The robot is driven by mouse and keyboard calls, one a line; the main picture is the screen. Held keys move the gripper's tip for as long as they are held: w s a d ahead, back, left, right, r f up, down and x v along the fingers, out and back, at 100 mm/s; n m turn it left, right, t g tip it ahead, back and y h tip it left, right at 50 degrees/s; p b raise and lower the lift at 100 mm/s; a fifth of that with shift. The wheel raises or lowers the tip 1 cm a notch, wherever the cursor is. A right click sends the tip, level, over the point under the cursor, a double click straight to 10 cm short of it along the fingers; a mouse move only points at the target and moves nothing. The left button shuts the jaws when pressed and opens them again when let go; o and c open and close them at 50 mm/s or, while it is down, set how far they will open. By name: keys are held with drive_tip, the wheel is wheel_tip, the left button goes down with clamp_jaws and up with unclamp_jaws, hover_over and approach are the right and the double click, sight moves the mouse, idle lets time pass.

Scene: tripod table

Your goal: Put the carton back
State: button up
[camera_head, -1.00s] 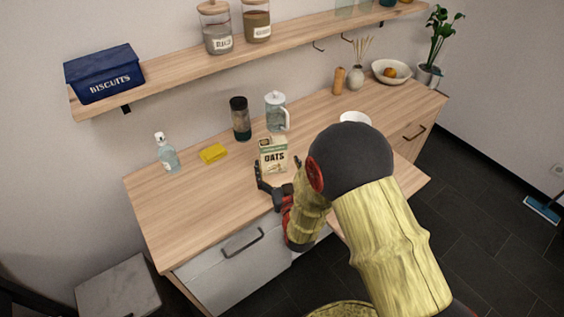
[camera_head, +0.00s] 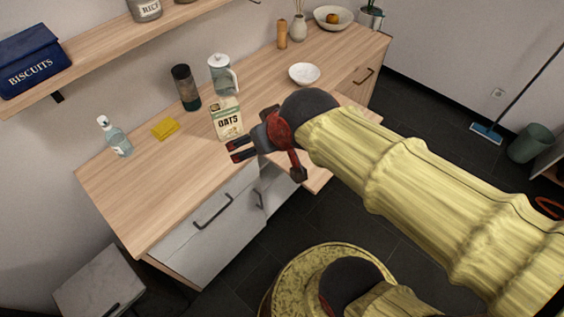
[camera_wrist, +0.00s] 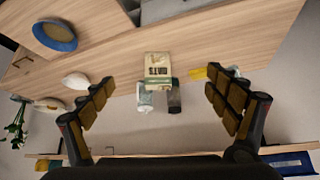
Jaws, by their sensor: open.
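The oats carton (camera_head: 227,120) stands upright on the wooden counter in the head view, in front of the glass pitcher. It is cream with a green top band. My gripper (camera_head: 236,150) is at the counter's front edge, just in front and to the right of the carton's base. The fingers are spread apart with nothing between them. In the wrist view the carton (camera_wrist: 158,66) lies ahead, centred in the gap between the open fingers of my gripper (camera_wrist: 158,98), and apart from them.
Beside the carton stand the glass pitcher (camera_head: 222,74) and a dark shaker (camera_head: 186,88). A yellow sponge (camera_head: 166,129) and a soap bottle (camera_head: 115,136) are to the left. A white bowl (camera_head: 304,74) is to the right. The wall shelf (camera_head: 110,52) hangs above; the counter's front left is clear.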

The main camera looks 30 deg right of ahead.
drive_tip(key=s+g, duration=0.1)
drive_tip(key=s, duration=0.7)
drive_tip(key=shift+s+d+r+g, duration=0.3)
drive_tip(key=shift+r+g, duration=0.1)
idle(0.6)
